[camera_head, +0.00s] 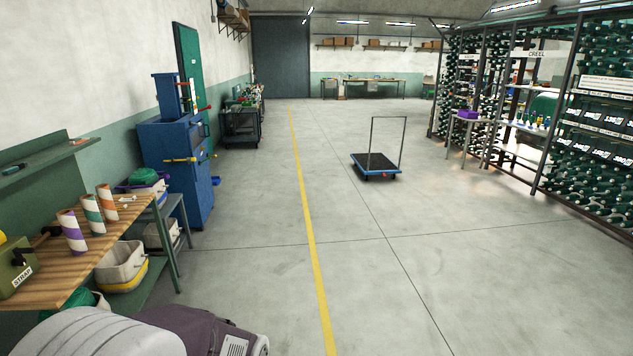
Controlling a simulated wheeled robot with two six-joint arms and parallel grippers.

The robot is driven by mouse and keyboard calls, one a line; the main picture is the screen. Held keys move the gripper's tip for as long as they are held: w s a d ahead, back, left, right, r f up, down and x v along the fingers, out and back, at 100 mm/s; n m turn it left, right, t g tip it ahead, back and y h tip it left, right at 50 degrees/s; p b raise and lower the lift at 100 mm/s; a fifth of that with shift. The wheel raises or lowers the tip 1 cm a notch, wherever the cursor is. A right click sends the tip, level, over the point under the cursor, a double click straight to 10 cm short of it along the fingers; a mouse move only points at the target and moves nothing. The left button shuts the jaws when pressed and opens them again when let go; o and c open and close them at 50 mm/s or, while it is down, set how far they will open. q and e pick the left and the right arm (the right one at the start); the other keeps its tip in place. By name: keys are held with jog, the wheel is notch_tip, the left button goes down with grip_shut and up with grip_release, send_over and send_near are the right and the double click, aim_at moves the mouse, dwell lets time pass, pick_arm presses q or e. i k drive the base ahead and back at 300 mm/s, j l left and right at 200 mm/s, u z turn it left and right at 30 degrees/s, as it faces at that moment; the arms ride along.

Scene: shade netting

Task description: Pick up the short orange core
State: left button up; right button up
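Several paper-like cores with spiral stripes stand upright on the wooden bench top (75,268) at the left. The one with orange stripes (107,203) is farthest back of the three. A core with green stripes (93,215) stands in front of it, and one with purple stripes (71,232) is nearest to me. The cores stand apart in a slanting row and look alike in size, so I cannot tell which is short. Neither gripper shows in this view.
A green STRAP box (14,268) sits on the bench's near end. Bins (121,264) stand below it. A blue machine (177,170) stands beyond. A flat cart (376,167) is on the open floor, and the creel racks (590,130) line the right. The floor with the yellow line (308,235) is clear.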

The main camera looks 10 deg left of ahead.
aim_at(104, 194)
jog(key=i+j+u, duration=0.2)
jog(key=i+u, duration=0.65)
jog(key=i, duration=0.15)
jog(key=i+l+u, duration=0.1)
jog(key=i+u, duration=0.35)
jog(key=i+l+u, duration=0.4)
jog(key=i, duration=0.15)
jog(key=i+u, duration=0.5)
jog(key=i+l+u, duration=0.25)
jog(key=u, duration=0.2)
jog(key=i+l+u, duration=0.8)
jog(key=u, duration=0.15)
jog(key=i+l+u, duration=0.2)
jog(key=l+u, duration=0.3)
jog(key=l, duration=0.15)
